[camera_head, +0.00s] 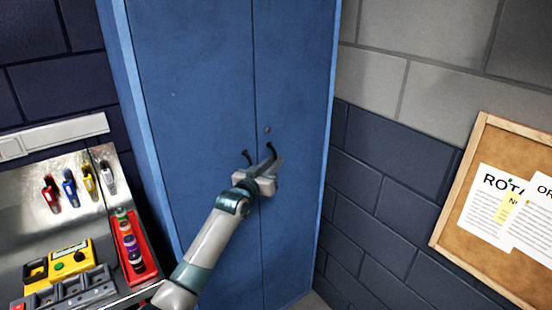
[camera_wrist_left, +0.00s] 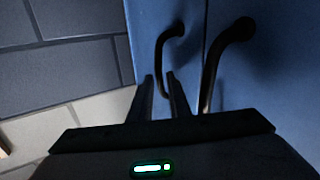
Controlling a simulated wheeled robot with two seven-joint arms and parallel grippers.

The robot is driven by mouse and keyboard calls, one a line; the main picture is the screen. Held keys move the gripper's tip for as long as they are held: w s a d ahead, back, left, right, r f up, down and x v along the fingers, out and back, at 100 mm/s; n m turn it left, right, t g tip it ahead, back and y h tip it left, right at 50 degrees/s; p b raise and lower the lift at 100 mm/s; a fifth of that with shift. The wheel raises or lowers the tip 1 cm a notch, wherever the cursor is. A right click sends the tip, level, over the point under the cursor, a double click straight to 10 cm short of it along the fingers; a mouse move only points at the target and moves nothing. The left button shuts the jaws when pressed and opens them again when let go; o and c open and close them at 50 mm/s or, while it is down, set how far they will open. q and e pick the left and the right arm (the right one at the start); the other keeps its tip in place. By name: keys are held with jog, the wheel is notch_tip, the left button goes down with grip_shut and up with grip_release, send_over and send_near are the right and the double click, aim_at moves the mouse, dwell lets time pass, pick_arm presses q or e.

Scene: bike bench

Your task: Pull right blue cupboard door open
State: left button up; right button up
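The tall blue cupboard has two closed doors with a thin seam between them. The right blue door (camera_head: 294,90) bears a dark curved handle (camera_head: 270,149). The left door (camera_head: 190,90) has its own dark handle (camera_head: 246,156). My left gripper (camera_head: 274,164) is at the right door's handle. In the left wrist view, which looks upside down, the right door's handle (camera_wrist_left: 163,52) runs down between the two fingertips of my left gripper (camera_wrist_left: 161,82). The fingers look apart, with the bar between them. The left door's handle (camera_wrist_left: 212,65) stands beside them. My right gripper is not in view.
A brick wall (camera_head: 375,145) meets the cupboard's right side, with a cork board (camera_head: 450,230) on it. At left is a metal bench with a red tray (camera_head: 150,262) of small bottles and a yellow tool (camera_head: 72,258). Pliers-like tools (camera_head: 70,188) hang above it.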

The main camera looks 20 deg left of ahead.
pick_arm(q)
jog(key=shift+w+d, duration=0.15)
jog(key=shift+w, duration=0.85)
grip_shut()
dwell(0.9)
